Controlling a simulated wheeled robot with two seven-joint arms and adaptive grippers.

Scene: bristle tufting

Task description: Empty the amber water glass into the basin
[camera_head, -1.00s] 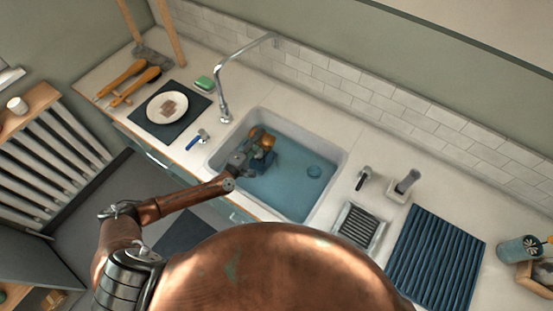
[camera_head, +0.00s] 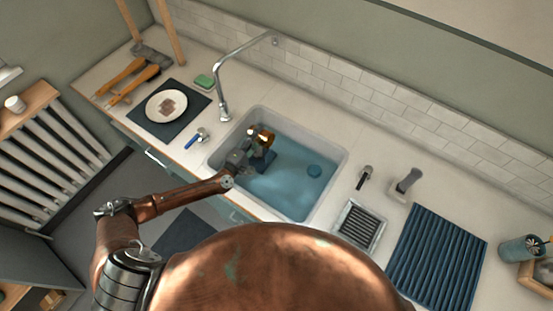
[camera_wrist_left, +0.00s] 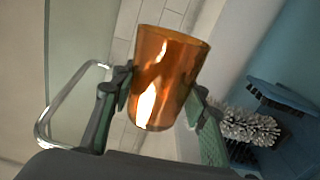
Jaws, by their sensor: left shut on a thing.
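The amber water glass (camera_head: 267,134) is over the left rear part of the basin (camera_head: 338,180). My left gripper (camera_head: 252,150) is shut on it. In the left wrist view, the glass (camera_wrist_left: 168,80) sits between the two fingers (camera_wrist_left: 160,100), with its wide rim toward the top of the picture and tilted to the right. I cannot tell whether water is in the glass. My right gripper is not in view.
A brush with pale bristles (camera_wrist_left: 245,125) and a blue-backed brush (camera_wrist_left: 280,95) show beyond the right finger in the left wrist view. The faucet (camera_head: 222,95) arches behind the basin. A plate (camera_head: 167,105) lies left; a ribbed blue mat (camera_head: 436,258) lies right.

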